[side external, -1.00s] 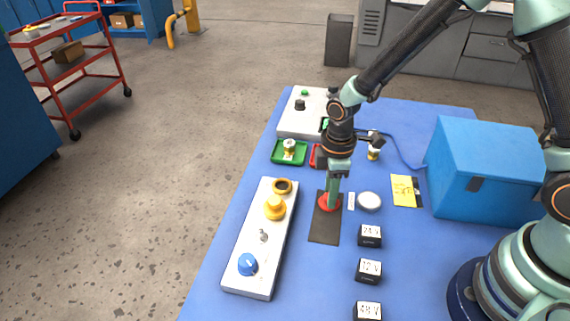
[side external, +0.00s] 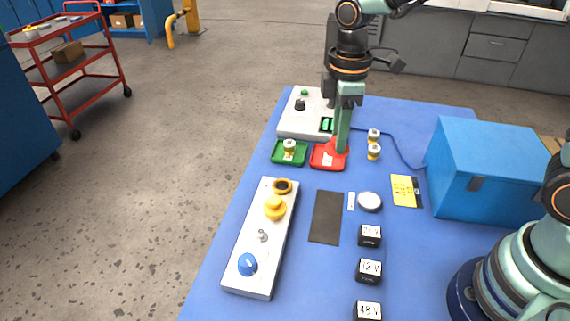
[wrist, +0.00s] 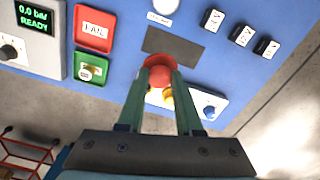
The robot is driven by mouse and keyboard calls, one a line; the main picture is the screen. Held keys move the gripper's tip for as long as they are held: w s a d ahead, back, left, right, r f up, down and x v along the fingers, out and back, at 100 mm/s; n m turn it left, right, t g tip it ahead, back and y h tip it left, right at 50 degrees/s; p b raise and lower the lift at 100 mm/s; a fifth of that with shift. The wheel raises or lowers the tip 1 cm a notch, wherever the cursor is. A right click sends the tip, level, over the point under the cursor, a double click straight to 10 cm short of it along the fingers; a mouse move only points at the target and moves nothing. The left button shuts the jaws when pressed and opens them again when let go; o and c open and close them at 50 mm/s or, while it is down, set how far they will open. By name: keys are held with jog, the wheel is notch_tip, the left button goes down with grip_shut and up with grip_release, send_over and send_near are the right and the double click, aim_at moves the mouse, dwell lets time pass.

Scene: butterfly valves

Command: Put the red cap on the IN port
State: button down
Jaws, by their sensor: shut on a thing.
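My gripper (side external: 342,148) is shut on the red cap (side external: 337,146), over or near the red tray (side external: 320,163) in the side view. I cannot tell from the side view how high the cap is. In the wrist view, the cap (wrist: 159,76) sits between the two fingers. No label reading IN is legible in either view. A small brass-and-white valve (side external: 289,147) stands in the green tray (side external: 279,158). Two more valves (side external: 374,152) stand right of the gripper.
A dark mat (side external: 325,220) is bare. A grey tester (side external: 290,125) stands at the back, a blue box (side external: 485,180) at right.

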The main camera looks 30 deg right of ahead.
notch_tip(320, 180, up, 4)
jog(key=shift+f, duration=0.15)
jog(key=shift+w+a, duration=0.15)
jog(key=shift+w+a+f, duration=1.25)
jog(key=shift+f, duration=1.25)
jog(key=shift+w+a+f, duration=1.2)
jog(key=shift+a+f, duration=0.05)
jog(key=shift+f, duration=1.3)
jog(key=shift+w+a+f, duration=1.25)
jog(key=shift+f, duration=1.25)
jog(key=shift+f, duration=0.15)
grip_release()
